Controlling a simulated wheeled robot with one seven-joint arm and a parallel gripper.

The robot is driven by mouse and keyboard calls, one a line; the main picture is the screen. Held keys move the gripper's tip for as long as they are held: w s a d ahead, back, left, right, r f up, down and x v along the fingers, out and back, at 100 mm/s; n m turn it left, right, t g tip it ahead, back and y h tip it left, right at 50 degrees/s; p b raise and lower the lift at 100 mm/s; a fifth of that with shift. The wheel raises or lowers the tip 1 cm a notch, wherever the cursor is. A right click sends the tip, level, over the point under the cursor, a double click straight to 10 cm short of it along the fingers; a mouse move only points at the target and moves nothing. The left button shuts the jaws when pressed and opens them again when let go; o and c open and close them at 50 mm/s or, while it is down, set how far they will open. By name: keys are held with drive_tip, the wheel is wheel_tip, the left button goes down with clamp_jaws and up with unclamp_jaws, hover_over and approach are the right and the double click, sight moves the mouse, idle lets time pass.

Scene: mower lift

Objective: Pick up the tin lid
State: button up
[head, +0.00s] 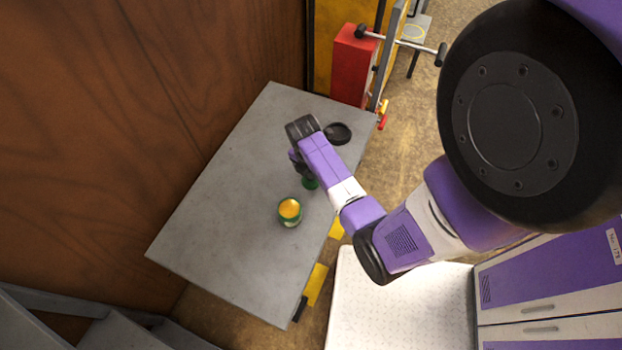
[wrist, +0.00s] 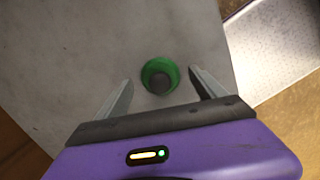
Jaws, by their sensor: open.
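The tin lid, a small round green piece with a dark grey middle, lies on the grey table in the wrist view (wrist: 160,76). In the head view only a green part of it shows (head: 311,184), the rest hidden by my arm. My gripper (wrist: 160,78) is open and empty, its two grey fingertips on either side of the lid in the picture. I cannot tell its height above the lid. In the head view my gripper (head: 299,167) is beside the lid, mostly hidden by my wrist. A green tin (head: 290,221) with yellow-orange contents stands near the lid.
The grey table (head: 220,220) is mostly bare on its left and near side. A black round dish (head: 338,133) lies near its far right end. A red box (head: 352,65) stands beyond that end. A brown wall (head: 130,130) rises along the left.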

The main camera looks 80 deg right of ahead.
drive_tip(key=shift+f, duration=0.5)
drive_tip(key=c, duration=1.4)
drive_tip(key=shift+c, duration=0.3)
drive_tip(key=shift+r, duration=0.1)
